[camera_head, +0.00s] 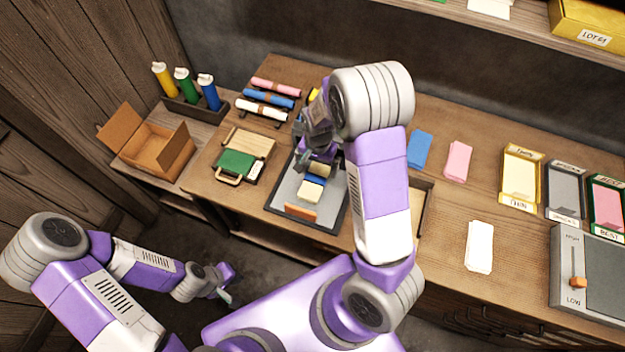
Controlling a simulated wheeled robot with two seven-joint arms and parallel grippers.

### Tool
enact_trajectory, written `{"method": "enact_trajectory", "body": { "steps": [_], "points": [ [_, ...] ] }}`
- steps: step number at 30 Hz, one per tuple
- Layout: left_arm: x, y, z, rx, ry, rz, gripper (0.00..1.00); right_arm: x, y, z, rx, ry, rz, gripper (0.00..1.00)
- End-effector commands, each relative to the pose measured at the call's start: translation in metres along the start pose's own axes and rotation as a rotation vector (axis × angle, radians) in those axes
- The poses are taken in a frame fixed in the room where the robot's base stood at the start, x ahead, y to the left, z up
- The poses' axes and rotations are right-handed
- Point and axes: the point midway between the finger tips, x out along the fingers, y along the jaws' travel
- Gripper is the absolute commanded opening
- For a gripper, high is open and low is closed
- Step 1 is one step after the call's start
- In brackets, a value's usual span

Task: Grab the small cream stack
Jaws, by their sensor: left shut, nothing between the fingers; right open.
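In the head view, a small cream block or stack (311,197) lies on the grey dark-rimmed tray (338,222) in the middle of the table, just in front of a blue piece (313,185). My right gripper (305,150) is over the back of this tray, behind the cream piece and apart from it. It is open; its fingertips are partly hidden by my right arm. My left gripper (231,290) is shut and empty, low in front of the table and away from the tray.
An orange piece (300,212) lies at the tray's front. A green board (236,163) and an open cardboard box (150,145) stand left. Rolls (262,110) lie behind. Blue (420,149), pink (457,160) and white stacks (480,247) lie right, beside framed trays (520,177) and a slider device (590,275).

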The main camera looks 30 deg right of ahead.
Motion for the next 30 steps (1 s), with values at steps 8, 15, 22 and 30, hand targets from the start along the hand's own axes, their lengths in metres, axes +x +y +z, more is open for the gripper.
{"method": "enact_trajectory", "body": {
  "steps": [8,15,22,30],
  "points": [
    [0.026,-0.009,-0.002,0.0,0.001,0.0,0.0,0.029,0.0,0.0,-0.001,0.0,0.0,1.0],
    [0.029,-0.011,-0.002,0.0,0.001,0.0,0.0,0.053,-0.001,-0.002,0.001,0.0,0.001,1.0],
    [0.033,-0.012,-0.002,0.0,0.002,0.0,0.0,0.086,-0.005,-0.008,0.0,-0.002,0.002,1.0],
    [0.035,-0.013,-0.002,0.0,0.002,0.0,0.0,0.102,-0.006,-0.008,-0.001,0.001,-0.001,1.0]
  ]
}}
